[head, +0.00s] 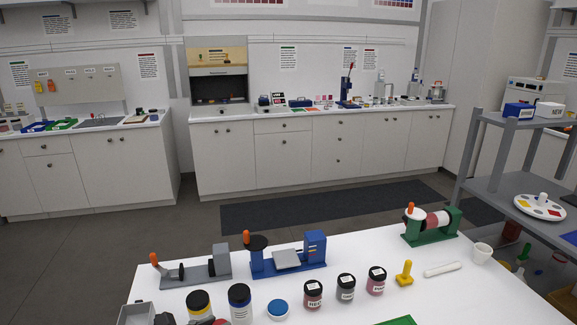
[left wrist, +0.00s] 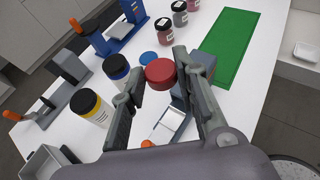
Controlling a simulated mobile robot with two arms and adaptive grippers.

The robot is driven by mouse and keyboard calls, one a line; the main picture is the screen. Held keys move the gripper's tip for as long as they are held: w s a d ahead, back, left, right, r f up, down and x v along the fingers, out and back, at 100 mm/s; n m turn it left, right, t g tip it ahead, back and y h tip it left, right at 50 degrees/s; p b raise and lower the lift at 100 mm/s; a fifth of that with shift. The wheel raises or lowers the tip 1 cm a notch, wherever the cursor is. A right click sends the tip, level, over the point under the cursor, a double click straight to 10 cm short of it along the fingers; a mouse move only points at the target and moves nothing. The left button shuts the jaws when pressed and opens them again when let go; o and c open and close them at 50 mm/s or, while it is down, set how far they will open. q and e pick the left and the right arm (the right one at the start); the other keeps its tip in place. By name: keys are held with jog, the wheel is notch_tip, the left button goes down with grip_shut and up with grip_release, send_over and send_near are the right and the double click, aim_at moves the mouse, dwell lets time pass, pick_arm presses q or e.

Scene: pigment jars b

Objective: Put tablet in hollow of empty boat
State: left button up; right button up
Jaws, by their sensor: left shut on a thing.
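A short, round red piece, which looks like the tablet (left wrist: 160,74), sits between the fingertips of my left gripper (left wrist: 158,76) in the left wrist view. The gripper is shut on it and holds it over the white table. A white shallow square dish (left wrist: 305,52), boat-like, lies on a separate pale surface at the right of that view. A flat white plate or tray (left wrist: 168,125) shows beneath the fingers, beside a blue-grey device; I cannot tell whether it is a boat. My right gripper is in neither view.
The white table (head: 450,297) holds a blue device (head: 288,258), a green spool stand (head: 431,224), several dark jars (head: 346,288), a blue round lid (head: 278,309) and a white cup (head: 481,253). A green mat (left wrist: 236,45) lies flat. A grey shelf (head: 515,187) stands right.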

pick_arm(q)
jog(key=s+a+r+m+g+h, duration=0.25)
jog(key=s+r+m, duration=0.2)
jog(key=s, duration=0.35)
jog(key=w+d+f+n+t+y, duration=0.1)
jog(key=w, duration=0.2)
jog(key=w+d+f+n+t+y, duration=0.1)
jog(key=w+f+n, duration=0.1)
jog(key=w, duration=0.1)
jog(key=w+d+f+n+t+y, duration=0.1)
jog(key=w+f, duration=0.1)
jog(key=w, duration=0.1)
jog(key=shift+d+n, duration=0.1)
jog(key=shift+n, duration=0.25)
jog(key=shift+w+d+f, duration=0.15)
jog(key=shift+w+d, duration=0.15)
jog(key=shift+w, duration=0.2)
jog(key=shift+f, duration=0.1)
